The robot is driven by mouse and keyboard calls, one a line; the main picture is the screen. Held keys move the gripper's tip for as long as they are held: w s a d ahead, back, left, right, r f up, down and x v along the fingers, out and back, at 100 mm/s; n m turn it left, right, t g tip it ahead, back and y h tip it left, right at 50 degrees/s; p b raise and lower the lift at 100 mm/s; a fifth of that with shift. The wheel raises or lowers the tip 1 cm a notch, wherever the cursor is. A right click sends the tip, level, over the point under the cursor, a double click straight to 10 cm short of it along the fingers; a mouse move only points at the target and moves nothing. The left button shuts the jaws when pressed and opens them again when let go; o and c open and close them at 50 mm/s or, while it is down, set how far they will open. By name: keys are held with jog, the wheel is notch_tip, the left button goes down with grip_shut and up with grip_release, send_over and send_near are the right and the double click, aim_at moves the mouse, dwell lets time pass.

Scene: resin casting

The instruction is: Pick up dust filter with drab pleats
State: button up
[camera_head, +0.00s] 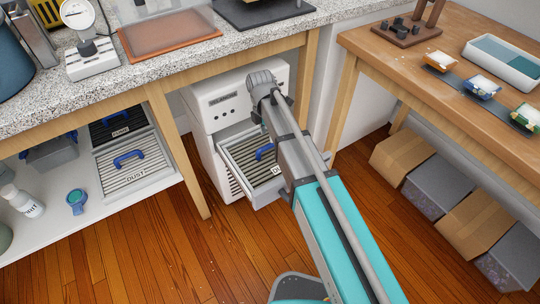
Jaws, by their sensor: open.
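A dust filter (238,155) with dull greyish pleats and a blue handle lies in the pulled-out drawer of the white cabinet (228,104). Its label is partly hidden by my arm. A second filter (127,176) labelled DUST, with paler pleats and a blue handle, lies on the low shelf at left. Behind it is a dark-pleated filter (118,124) with a blue handle. My arm reaches across the drawer toward the cabinet front. My gripper's fingers cannot be made out; the arm hides that area.
The open drawer (280,195) juts out over the wood floor. A speckled counter (215,55) overhangs the shelf, with a wooden leg (180,150) between shelf and cabinet. A wooden table (425,75) stands at right, with cardboard boxes (405,158) below. Floor in front is clear.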

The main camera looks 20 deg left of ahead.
aim_at(270, 144)
jog(key=shift+s+d+f+b, duration=0.15)
jog(key=shift+f+b, duration=0.65)
jog(key=shift+f, duration=0.05)
jog(key=shift+s+d+f+b, duration=0.2)
jog(key=shift+f+b, duration=0.6)
jog(key=shift+s+d+f+b, duration=0.15)
jog(key=shift+f+b, duration=0.65)
jog(key=shift+f, duration=0.05)
grip_shut()
